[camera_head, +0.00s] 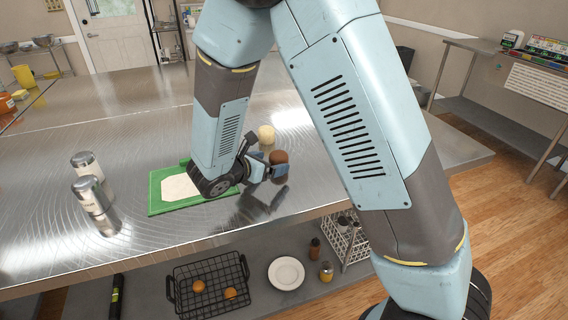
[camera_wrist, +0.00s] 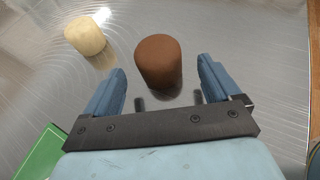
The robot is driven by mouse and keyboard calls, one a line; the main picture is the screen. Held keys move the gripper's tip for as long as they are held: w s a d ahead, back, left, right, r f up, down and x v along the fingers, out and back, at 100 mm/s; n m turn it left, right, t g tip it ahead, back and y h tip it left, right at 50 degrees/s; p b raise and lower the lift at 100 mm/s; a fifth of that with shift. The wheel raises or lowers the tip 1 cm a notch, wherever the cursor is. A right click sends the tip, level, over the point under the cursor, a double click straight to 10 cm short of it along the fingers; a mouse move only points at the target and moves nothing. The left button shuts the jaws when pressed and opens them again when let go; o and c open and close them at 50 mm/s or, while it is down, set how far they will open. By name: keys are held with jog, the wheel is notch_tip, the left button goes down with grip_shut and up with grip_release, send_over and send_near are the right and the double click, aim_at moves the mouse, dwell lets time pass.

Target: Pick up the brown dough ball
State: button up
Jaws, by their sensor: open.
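The brown dough ball (camera_wrist: 159,62) stands on the steel table, a rounded, short cylinder shape in the wrist view. It also shows in the head view (camera_head: 279,157), just beyond my gripper. My gripper (camera_wrist: 161,72) is open and empty, with one blue finger on each side of the near part of the ball and no clear contact. In the head view my gripper (camera_head: 270,168) is low over the table beside the ball, partly hidden by my wrist.
A pale dough ball (camera_wrist: 85,35) stands to the left of the brown one. A green board (camera_head: 165,207) with a white sheet lies left of my gripper. Two metal shakers (camera_head: 90,194) stand further left. A lower shelf holds a wire basket (camera_head: 208,287) and a white plate (camera_head: 286,273).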

jog(key=shift+x, duration=2.55)
jog(key=shift+w+a, duration=0.15)
jog(key=shift+a, duration=0.05)
jog(key=c, duration=1.1)
